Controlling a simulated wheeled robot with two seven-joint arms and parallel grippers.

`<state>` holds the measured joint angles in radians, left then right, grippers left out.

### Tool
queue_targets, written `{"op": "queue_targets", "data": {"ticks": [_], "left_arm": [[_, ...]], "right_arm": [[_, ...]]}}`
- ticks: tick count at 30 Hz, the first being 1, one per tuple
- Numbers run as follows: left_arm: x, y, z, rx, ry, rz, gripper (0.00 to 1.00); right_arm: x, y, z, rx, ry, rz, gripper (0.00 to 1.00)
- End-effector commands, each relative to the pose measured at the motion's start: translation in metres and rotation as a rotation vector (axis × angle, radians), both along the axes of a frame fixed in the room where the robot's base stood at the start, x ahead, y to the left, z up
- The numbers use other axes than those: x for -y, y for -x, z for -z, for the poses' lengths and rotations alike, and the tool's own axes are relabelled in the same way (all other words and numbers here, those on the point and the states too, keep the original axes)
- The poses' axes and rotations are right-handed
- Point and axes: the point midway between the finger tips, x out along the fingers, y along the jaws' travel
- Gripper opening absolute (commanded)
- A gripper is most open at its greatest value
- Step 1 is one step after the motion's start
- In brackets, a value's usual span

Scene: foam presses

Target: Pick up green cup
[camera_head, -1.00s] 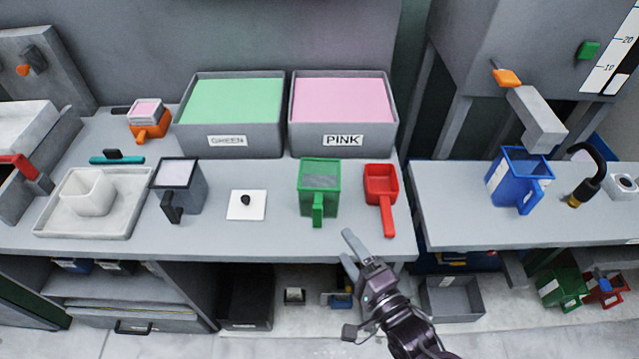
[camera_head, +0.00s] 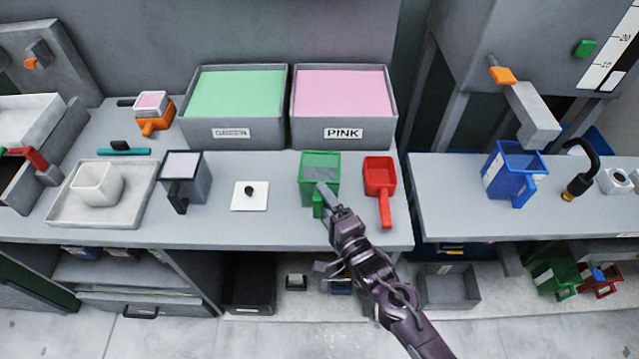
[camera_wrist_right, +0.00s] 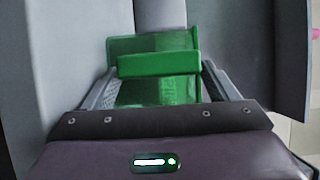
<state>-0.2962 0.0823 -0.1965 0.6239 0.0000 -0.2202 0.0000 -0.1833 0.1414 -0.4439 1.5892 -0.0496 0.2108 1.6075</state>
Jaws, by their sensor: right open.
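The green cup (camera_head: 320,168) stands upright on the grey worktop, with its handle towards the front edge. My right gripper (camera_head: 327,198) is at the cup's handle side and partly covers the handle in the head view. In the right wrist view, the cup's handle (camera_wrist_right: 158,63) lies between the two open fingers of my right gripper (camera_wrist_right: 155,85), with the cup body (camera_wrist_right: 150,42) behind it. I cannot tell whether a finger touches the handle. My left gripper is not in view.
A red scoop (camera_head: 379,180) stands close to the right of the cup. A white square with a black knob (camera_head: 262,204) lies to the left. The green-filled bin (camera_head: 225,133) and the pink-filled bin (camera_head: 372,133) stand behind. A blue cup (camera_head: 509,178) is on the right-hand bench.

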Motion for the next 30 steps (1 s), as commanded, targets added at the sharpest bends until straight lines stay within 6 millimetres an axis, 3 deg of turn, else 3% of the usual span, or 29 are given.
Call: {"op": "queue_targets", "data": {"ticks": [4, 12, 23, 26, 30], "left_arm": [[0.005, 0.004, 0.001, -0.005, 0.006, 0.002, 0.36], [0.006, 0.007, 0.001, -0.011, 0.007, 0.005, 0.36], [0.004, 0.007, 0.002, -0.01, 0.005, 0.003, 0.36], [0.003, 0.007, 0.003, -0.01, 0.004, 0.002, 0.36], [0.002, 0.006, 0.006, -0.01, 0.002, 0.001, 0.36]], "right_arm": [[0.0, 0.0, 0.001, -0.001, 0.0, 0.0, 0.79], [0.0, 0.001, 0.0, 0.0, 0.0, 0.0, 0.46], [0.0, 0.001, -0.005, 0.001, 0.0, -0.001, 0.45], [0.0, 0.001, -0.016, 0.002, -0.001, -0.001, 0.45], [0.0, 0.001, -0.045, 0.004, -0.002, 0.0, 0.45]]}}
